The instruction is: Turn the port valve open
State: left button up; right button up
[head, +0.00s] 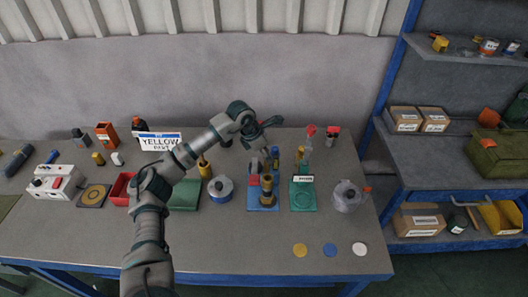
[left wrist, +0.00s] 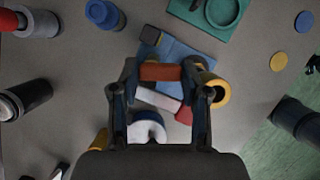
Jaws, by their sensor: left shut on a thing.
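A blue base plate (head: 256,207) lies on the bench in the middle of the head view. A brass-coloured upright cylinder (head: 267,187) stands on it, with a red part (head: 253,182) beside it. My left gripper (head: 264,163) is over the back of this plate, fingers down. In the left wrist view its fingers (left wrist: 161,73) are shut on a short orange-red bar (left wrist: 162,72) above the blue plate (left wrist: 190,50). The cylinder's yellow rim (left wrist: 215,92) is just right of the fingers. I cannot tell whether the bar is the port valve's handle. My right gripper is not in view.
A green plate (head: 303,206) with a small label stands right of the blue one. A grey round pot (head: 347,195) is further right, a blue-and-white roll (head: 220,188) to the left. Three discs lie near the front edge, where the bench is mostly clear.

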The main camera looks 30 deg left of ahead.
pick_arm(q)
jog(key=n, duration=0.1)
jog(key=n+y+p, duration=0.1)
jog(key=n, duration=0.2)
jog(key=shift+w+d+r+n+t+y+p, duration=0.2)
jog(key=shift+w+r+n+t+y+p, duration=0.1)
jog(key=shift+r+t+p, duration=0.1)
jog(key=n, duration=0.1)
jog(key=n+y, duration=0.1)
jog(key=n, duration=0.1)
jog(key=shift+w+d+f+n+p, duration=0.1)
jog(key=shift+w+n+p, duration=0.05)
jog(key=shift+n+p, duration=0.15)
jog(key=shift+w+n+y, duration=0.15)
jog(key=shift+n+y, duration=0.65)
jog(key=shift+n, duration=0.8)
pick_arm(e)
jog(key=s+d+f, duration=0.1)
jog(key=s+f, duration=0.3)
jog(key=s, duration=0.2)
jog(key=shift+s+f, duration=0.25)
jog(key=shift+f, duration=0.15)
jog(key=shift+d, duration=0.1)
pick_arm(q)
jog(key=o, duration=1)
jog(key=shift+c, duration=0.2)
jog(key=shift+o, duration=0.9)
jog(key=shift+f, duration=0.25)
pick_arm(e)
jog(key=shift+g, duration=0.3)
